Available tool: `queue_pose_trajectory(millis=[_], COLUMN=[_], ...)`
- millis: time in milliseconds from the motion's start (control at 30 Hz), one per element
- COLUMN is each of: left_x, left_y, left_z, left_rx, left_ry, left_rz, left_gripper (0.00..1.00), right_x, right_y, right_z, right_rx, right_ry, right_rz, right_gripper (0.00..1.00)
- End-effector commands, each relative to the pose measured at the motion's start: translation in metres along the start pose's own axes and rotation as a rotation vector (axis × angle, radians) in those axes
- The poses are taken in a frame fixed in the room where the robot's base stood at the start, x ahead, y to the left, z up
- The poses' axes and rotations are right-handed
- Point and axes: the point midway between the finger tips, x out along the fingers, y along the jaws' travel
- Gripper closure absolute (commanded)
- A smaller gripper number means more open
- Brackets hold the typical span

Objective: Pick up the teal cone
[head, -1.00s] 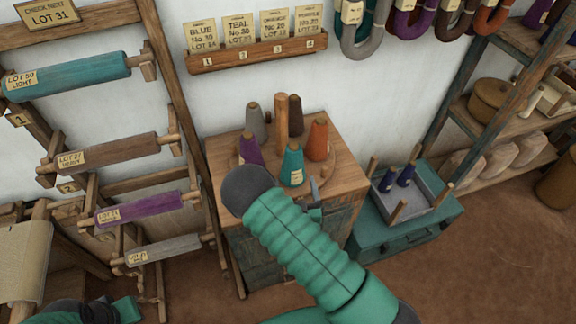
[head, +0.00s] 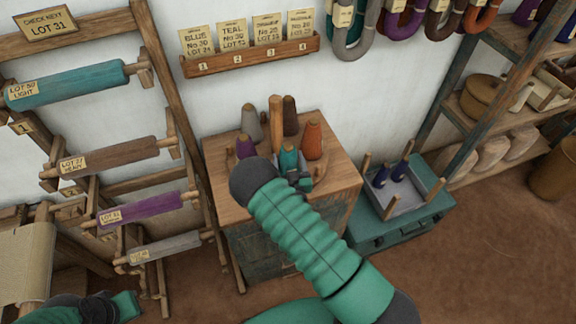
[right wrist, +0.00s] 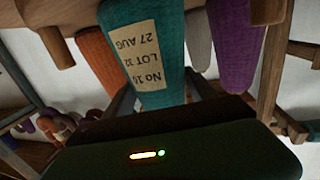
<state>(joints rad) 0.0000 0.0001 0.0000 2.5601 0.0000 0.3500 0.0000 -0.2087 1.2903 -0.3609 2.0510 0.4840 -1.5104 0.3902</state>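The teal cone (head: 289,158) stands on the wooden cabinet top, in front of the wooden post. My right gripper (head: 294,180) is at its near side and hides its lower part. In the right wrist view the teal cone (right wrist: 170,45) is large, with a cream label reading LOT 32. The right fingers (right wrist: 160,98) lie on either side of it and look open; whether they touch it I cannot tell. My left gripper (head: 95,308) is low at the left edge, far from the cone; its fingers are not clear.
Around the post (head: 276,122) stand an orange cone (head: 312,140), a purple cone (head: 245,147), a grey cone (head: 250,122) and a brown cone (head: 290,114). A teal chest with a posted tray (head: 410,235) stands to the right. A roller rack (head: 170,80) stands left.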

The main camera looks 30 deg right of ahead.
Motion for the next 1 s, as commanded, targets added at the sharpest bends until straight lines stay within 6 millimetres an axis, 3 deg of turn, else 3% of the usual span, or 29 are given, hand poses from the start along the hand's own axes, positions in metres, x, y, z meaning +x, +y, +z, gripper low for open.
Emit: queue_pose_trajectory(millis=[67,400,733,1000], left_x=[0.000,0.000,0.002,0.013], left_y=[0.000,0.000,0.000,0.000], left_z=[0.000,0.000,0.000,0.003], left_rx=[0.000,0.000,0.000,0.000], left_ry=[0.000,0.000,0.000,0.000], left_rz=[0.000,0.000,0.000,0.000], left_gripper=[1.00,1.00,1.00,1.00], right_x=[0.000,0.000,0.000,-0.001], right_y=[0.000,0.000,0.000,-0.001], right_z=[0.000,0.000,-0.004,-0.031], right_rx=[0.000,0.001,0.001,0.003], right_ry=[0.000,0.000,0.001,0.004], right_rz=[0.000,0.000,0.000,-0.001], right_gripper=[0.46,0.90,0.90,0.90])
